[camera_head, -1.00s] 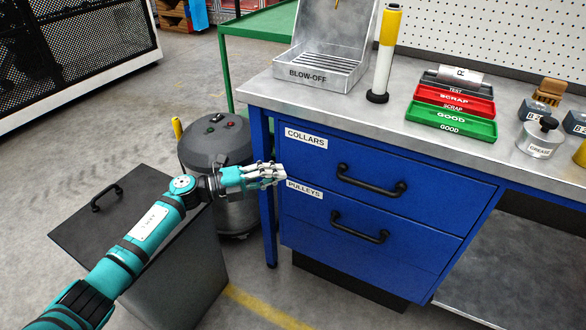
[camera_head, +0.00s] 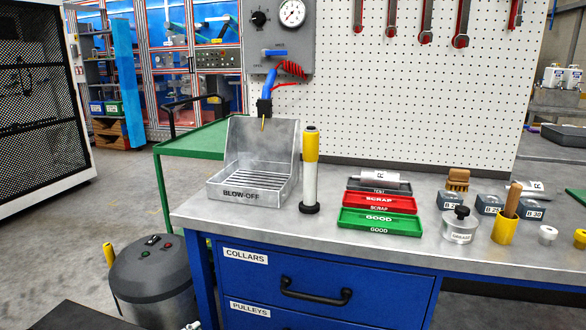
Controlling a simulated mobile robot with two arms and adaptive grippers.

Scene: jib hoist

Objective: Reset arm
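Only a small pale bit of what looks like my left gripper (camera_head: 192,326) shows at the bottom edge, left of the blue drawer front. The rest of it and its arm are below the picture, and its finger state cannot be made out. My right gripper is out of view. The COLLARS drawer (camera_head: 350,272) is shut under the grey workbench top (camera_head: 330,228), with a black bar handle. The PULLEYS drawer (camera_head: 290,320) below it is cut off by the bottom edge.
The BLOW-OFF tray (camera_head: 250,194), a yellow-topped white post (camera_head: 310,180), red SCRAP (camera_head: 381,201) and green GOOD (camera_head: 380,219) trays and a GREASE tin (camera_head: 461,226) stand on the bench. A grey drum (camera_head: 153,280) stands on the floor to the left.

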